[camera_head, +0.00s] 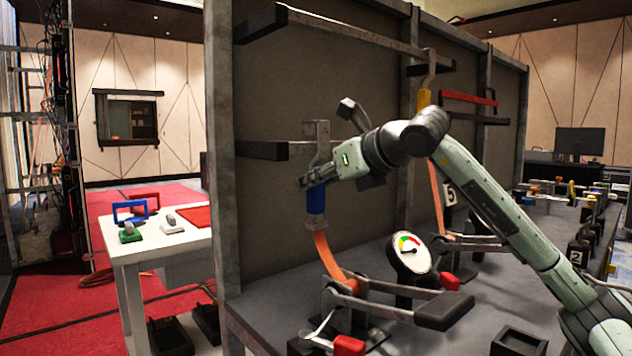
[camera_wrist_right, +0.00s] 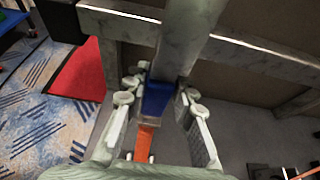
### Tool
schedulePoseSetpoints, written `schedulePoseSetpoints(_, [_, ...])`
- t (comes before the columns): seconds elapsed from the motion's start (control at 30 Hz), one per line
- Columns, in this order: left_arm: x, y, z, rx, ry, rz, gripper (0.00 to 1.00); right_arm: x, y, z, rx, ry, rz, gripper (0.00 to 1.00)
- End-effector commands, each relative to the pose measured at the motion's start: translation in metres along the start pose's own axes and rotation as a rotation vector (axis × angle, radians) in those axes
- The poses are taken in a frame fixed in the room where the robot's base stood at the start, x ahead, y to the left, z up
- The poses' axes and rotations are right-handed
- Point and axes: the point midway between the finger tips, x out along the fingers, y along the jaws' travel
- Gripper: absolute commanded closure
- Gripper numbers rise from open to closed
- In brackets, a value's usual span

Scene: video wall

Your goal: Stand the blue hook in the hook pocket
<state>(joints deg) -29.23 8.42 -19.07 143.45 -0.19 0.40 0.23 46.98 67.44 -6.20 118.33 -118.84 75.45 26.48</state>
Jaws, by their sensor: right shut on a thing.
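The blue hook (camera_head: 316,199) has a blue sleeve, a grey metal top and an orange strap (camera_head: 325,255) running down from it. My right gripper (camera_head: 312,182) is shut on the hook around its sleeve area. In the right wrist view, the blue sleeve (camera_wrist_right: 157,98) sits between the fingers, with the strap below. The hook is upright, its metal top near a horizontal rail (camera_head: 262,151); I cannot tell whether they touch. I cannot tell which thing is the hook pocket. My left gripper is not in view.
A tensioner with a black handle (camera_head: 445,311) and a round gauge (camera_head: 410,253) stand on the grey bench below. A yellow hook (camera_head: 424,98) hangs on the panel to the right. An empty black tray (camera_head: 519,331) is at the front. A white table (camera_head: 160,251) stands left.

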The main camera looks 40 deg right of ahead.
Motion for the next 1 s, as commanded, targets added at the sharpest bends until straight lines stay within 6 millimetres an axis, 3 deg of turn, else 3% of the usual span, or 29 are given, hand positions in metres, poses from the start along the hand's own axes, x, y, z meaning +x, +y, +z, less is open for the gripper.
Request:
schedulePoseSetpoints(0.33, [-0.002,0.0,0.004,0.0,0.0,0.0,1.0,-0.003,-0.001,-0.002,0.0,-0.002,-0.001,1.0])
schedulePoseSetpoints(1.0, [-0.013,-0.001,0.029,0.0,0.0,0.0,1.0,-0.035,-0.001,-0.015,0.0,-0.003,-0.001,1.0])
